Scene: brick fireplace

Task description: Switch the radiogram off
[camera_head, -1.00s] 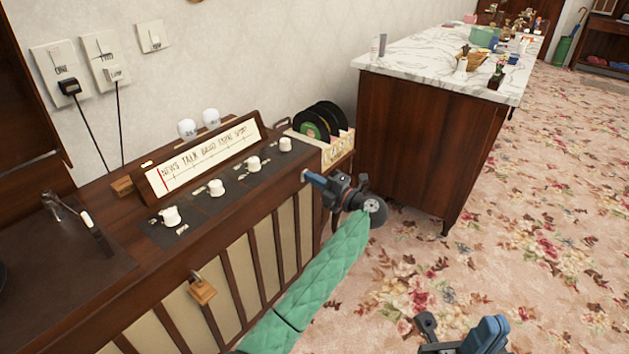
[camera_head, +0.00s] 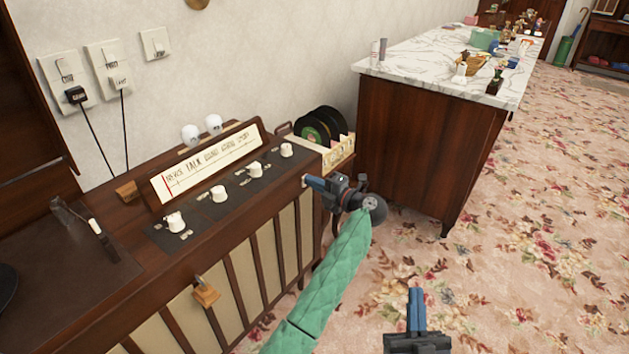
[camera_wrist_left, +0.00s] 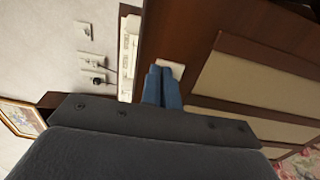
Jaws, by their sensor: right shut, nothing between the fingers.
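The radiogram (camera_head: 262,221) is a long dark wooden cabinet with a lettered dial (camera_head: 212,163) and a row of white knobs. A small white switch (camera_head: 304,181) sits on its front edge at the right end; it also shows as a pale plate in the left wrist view (camera_wrist_left: 172,69). My left gripper (camera_head: 313,183) is at this switch, its blue fingers together. In the left wrist view the fingertips (camera_wrist_left: 161,70) overlap the plate's edge; I cannot tell whether they touch. My right gripper (camera_head: 417,290) is shut and empty over the carpet.
A marble-topped counter (camera_head: 420,62) stands behind. Carpet at right is clear.

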